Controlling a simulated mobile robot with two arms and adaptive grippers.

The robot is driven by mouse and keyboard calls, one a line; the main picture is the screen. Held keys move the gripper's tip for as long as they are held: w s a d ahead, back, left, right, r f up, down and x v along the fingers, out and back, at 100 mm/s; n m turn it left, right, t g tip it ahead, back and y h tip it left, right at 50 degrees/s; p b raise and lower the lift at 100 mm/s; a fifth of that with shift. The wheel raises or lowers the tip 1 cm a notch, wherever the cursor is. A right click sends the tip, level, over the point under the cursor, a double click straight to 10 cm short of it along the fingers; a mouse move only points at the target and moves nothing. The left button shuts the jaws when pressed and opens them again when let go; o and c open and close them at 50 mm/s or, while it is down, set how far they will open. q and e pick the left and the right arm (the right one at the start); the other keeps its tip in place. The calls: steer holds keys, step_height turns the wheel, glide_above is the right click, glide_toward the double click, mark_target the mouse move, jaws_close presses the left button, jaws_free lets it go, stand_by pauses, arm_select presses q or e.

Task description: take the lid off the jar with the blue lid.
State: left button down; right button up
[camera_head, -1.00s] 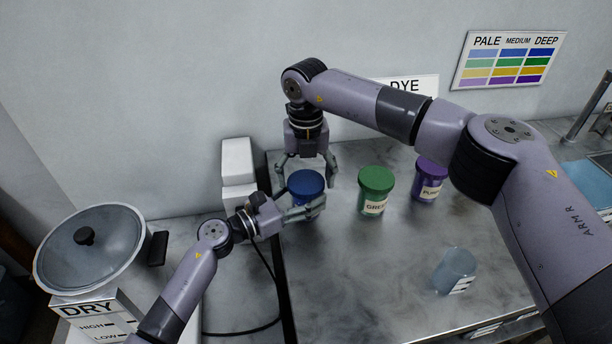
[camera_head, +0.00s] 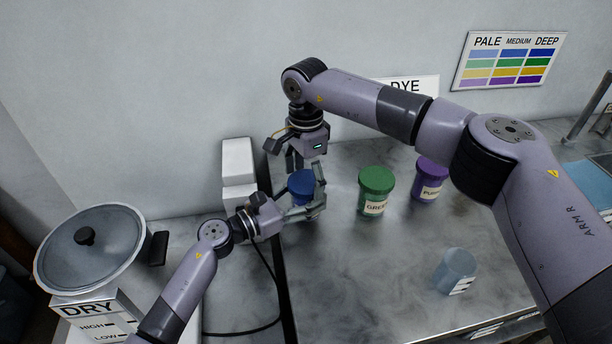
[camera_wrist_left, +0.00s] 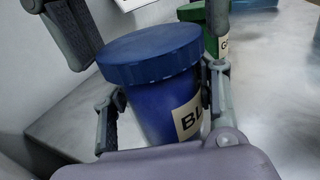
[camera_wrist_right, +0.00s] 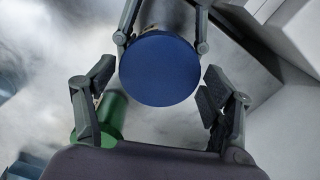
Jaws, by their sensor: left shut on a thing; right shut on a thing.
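The blue jar (camera_wrist_left: 155,105) stands upright on the metal table, with its blue lid (camera_head: 301,184) on top. In the left wrist view, the lid (camera_wrist_left: 150,55) sits on the jar, and a label starting "BL" partly shows. My left gripper (camera_head: 303,209) is shut on the jar's body from the side, below the lid. My right gripper (camera_head: 305,177) comes from above and is shut on the lid, with its fingers on either side of the rim. The right wrist view looks down on the round lid top (camera_wrist_right: 160,68).
A white box (camera_head: 237,162) is behind left. A lidded pot (camera_head: 90,245) is far left. The table's middle is clear.

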mark_target(306, 181)
steer(key=shift+n, duration=0.3)
steer(key=shift+d, duration=0.1)
steer(key=shift+r, duration=0.15)
steer(key=shift+r, duration=0.9)
steer(key=shift+r, duration=0.15)
steer(key=shift+r, duration=1.9)
arm_select(q)
steer(key=c, duration=0.5)
jaws_free()
